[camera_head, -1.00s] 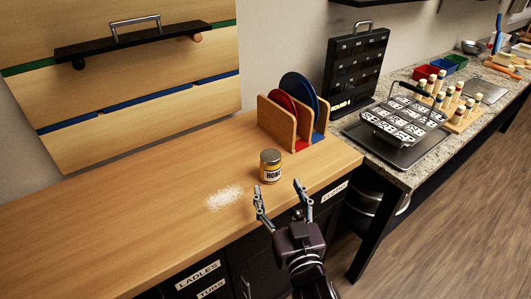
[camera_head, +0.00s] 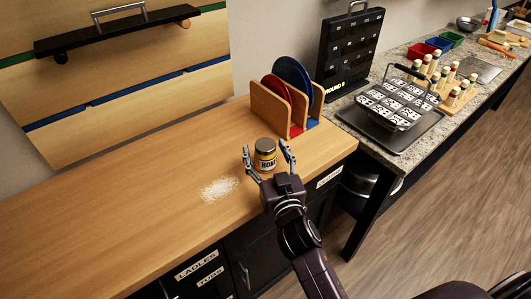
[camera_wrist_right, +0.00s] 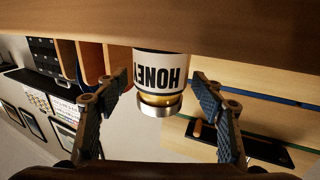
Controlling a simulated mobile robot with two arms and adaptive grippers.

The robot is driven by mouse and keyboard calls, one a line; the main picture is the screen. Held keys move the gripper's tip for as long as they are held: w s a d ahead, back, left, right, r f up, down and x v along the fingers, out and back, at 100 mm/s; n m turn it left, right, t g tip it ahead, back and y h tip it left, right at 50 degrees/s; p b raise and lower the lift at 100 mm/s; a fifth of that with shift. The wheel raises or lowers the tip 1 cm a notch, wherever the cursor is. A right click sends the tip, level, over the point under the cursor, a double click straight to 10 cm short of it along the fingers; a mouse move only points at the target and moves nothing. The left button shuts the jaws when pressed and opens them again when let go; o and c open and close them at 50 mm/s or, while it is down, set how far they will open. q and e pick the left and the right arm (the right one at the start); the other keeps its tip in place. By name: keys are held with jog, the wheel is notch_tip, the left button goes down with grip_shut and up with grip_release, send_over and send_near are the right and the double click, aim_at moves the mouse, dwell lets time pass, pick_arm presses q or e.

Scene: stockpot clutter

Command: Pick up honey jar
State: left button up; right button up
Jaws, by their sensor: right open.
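The honey jar (camera_head: 265,155) stands upright on the wooden counter near its front edge, with a metal lid and a pale label reading HONEY. My right gripper (camera_head: 268,159) is open, with one finger on each side of the jar in the head view. In the right wrist view the picture is upside down; the jar (camera_wrist_right: 160,75) sits between the two open fingers (camera_wrist_right: 158,100), with gaps on both sides of it. The jar's lower front is partly hidden by the gripper in the head view. My left gripper is not in view.
A wooden rack (camera_head: 269,108) with red and blue plates stands just behind the jar. A white powdery patch (camera_head: 220,188) lies left of it. A black case (camera_head: 350,50) and a tray with a domino-like rack (camera_head: 398,103) are on the granite counter at right.

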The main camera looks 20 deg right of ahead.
jog(key=c, duration=1.5)
jog(key=shift+w, duration=0.1)
